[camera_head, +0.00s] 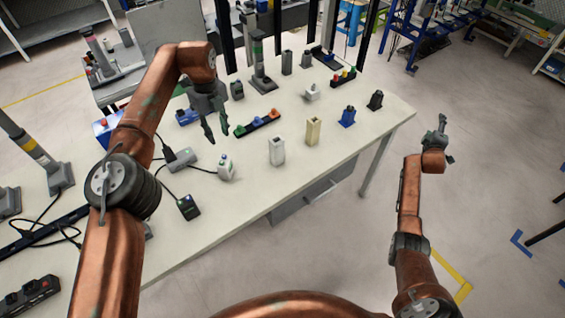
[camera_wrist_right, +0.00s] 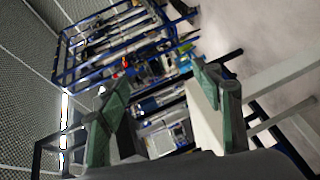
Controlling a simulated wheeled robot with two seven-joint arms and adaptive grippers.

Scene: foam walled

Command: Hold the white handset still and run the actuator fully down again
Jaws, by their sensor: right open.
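A white handset (camera_head: 225,168) with a dark bluish top stands on the pale table (camera_head: 240,205), with a black cable running left to a grey box (camera_head: 181,160). My left gripper (camera_head: 217,140) points down above the table, just behind the handset, its fingers apart and empty. It does not appear to touch the handset. Grey column actuators stand on the table: one with a green band (camera_head: 258,62) at the back, one with a yellow band (camera_head: 38,154) at the left. I cannot tell which one the handset drives. My right gripper (camera_head: 442,121) is open and empty, off the table's right side; its spread fingers show in the right wrist view (camera_wrist_right: 165,95).
A strip with coloured buttons (camera_head: 257,124) lies right of my left gripper. A white holder (camera_head: 276,151), a beige holder (camera_head: 313,132) and a blue item (camera_head: 347,117) stand along the front edge. A black handset (camera_head: 188,207) lies nearer.

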